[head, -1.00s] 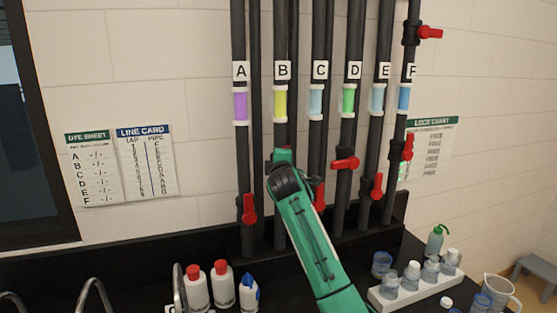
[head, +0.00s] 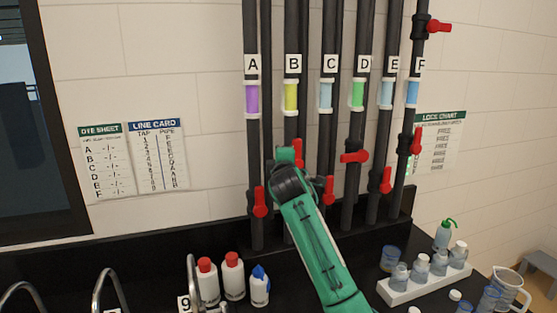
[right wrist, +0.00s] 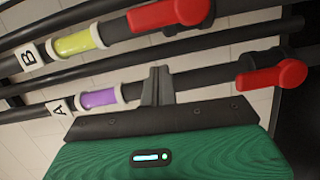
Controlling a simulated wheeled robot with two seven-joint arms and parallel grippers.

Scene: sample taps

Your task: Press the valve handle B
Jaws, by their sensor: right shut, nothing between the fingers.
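Valve handle B is a red lever on the black pipe marked B, which has a yellow sight tube (head: 291,96). In the head view a red part of handle B (head: 299,148) shows beside my gripper; the rest is hidden. In the right wrist view handle B (right wrist: 170,14) lies roughly along its pipe, beyond the fingers. My right gripper (right wrist: 157,82) is shut and empty, its fingertips over pipe A between the purple tube and handle A, apart from handle B. Its green body (head: 288,165) covers part of pipe B in the head view. My left gripper is out of view.
Red handle A (head: 260,201) is close on the left, also in the right wrist view (right wrist: 272,78). Handle C (head: 329,190) and handle D (head: 354,157) are on the right. Bottles (head: 233,275), taps and a white rack (head: 425,288) stand on the black counter below.

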